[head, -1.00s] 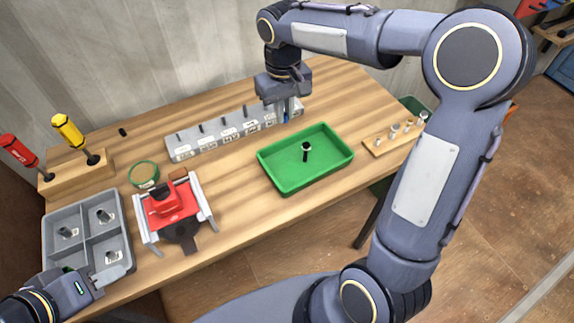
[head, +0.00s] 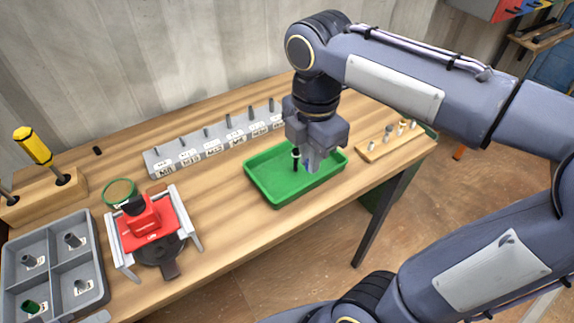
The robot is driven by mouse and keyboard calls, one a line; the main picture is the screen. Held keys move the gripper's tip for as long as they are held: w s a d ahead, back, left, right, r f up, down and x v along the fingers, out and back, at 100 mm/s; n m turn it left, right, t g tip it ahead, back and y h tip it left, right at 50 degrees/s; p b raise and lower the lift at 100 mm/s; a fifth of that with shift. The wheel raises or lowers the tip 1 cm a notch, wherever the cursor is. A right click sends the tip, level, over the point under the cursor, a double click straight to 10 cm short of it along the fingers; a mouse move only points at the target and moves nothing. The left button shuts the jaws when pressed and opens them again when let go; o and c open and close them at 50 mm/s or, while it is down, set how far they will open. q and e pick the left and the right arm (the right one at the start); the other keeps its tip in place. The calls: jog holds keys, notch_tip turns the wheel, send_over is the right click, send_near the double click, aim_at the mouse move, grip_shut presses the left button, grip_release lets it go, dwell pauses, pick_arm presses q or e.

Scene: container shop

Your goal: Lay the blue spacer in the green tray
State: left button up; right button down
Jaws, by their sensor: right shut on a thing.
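The green tray (head: 262,190) lies on the wooden table in the middle of the head view. My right gripper (head: 313,166) points down over the right part of the tray, beside the pin. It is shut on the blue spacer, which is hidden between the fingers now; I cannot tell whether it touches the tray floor. Only a grey tip of my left gripper (head: 96,317) shows at the bottom edge, beside the grey divided tray.
A grey labelled rack with pegs (head: 160,167) stands behind the tray. A wooden block with small parts (head: 365,156) is to its right. A red fixture (head: 150,222), a grey divided tray (head: 98,268) and a screwdriver block (head: 40,204) are left. Bare table lies between fixture and green tray.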

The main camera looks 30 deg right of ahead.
send_over(285, 176)
notch_tip(285, 176, down, 7)
jog(key=shift+s+f, duration=0.1)
jog(key=shift+s, duration=0.05)
jog(key=shift+f+b, duration=0.35)
jog(key=shift+f, duration=1.3)
jog(key=shift+f, duration=0.2)
jog(key=c, duration=1.5)
grip_release()
